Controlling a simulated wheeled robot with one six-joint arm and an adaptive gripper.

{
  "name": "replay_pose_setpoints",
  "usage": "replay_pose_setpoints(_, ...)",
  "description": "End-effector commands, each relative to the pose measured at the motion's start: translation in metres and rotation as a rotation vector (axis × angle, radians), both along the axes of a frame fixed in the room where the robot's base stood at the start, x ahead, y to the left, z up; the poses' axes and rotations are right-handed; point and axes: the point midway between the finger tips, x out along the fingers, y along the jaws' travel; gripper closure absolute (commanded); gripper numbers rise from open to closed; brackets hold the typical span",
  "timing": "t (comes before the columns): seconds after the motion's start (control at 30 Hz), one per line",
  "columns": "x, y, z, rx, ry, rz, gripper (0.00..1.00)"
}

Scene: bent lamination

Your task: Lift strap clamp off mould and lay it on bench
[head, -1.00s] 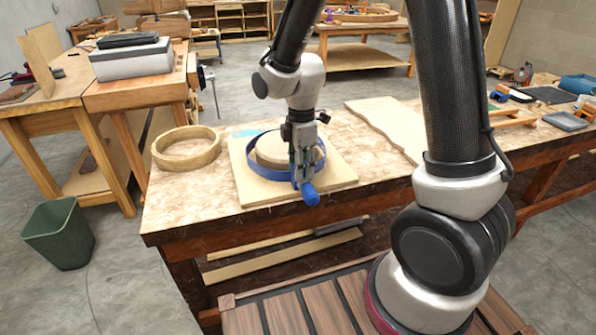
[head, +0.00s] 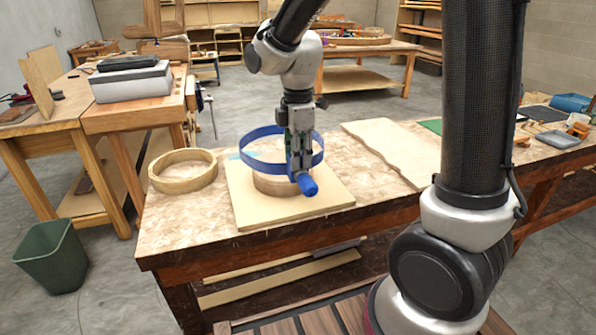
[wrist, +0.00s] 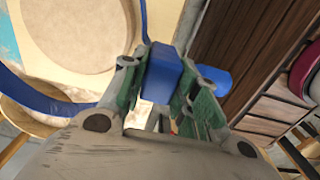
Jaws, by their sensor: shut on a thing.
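The blue strap clamp (head: 247,136) is a ring of strap with a blue handle (head: 307,184) at its front. My gripper (head: 300,165) is shut on the clamp's blue block, which shows between the green-padded fingers in the wrist view (wrist: 162,75). The clamp hangs in the air, with its ring around or just above the top of the round wooden mould (head: 270,186). I cannot tell whether the ring fully clears it. The mould stands on a pale square board (head: 242,210) on the bench (head: 168,224); its round top fills the upper left of the wrist view (wrist: 75,30).
A wooden ring (head: 182,186) lies on the bench left of the board. A pale wavy-edged panel (head: 395,150) lies to the right. The bench has bare room in front of the wooden ring. A green bin (head: 52,258) stands on the floor at left.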

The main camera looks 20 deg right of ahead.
Motion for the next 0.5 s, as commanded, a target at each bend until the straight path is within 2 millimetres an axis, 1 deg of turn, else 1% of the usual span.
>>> replay_pose_setpoints(0.03,0.001,0.000,0.005,0.001,-0.003,0.000,0.91)
replay_pose_setpoints(0.5,0.001,0.000,0.044,0.001,-0.003,0.000,0.91)
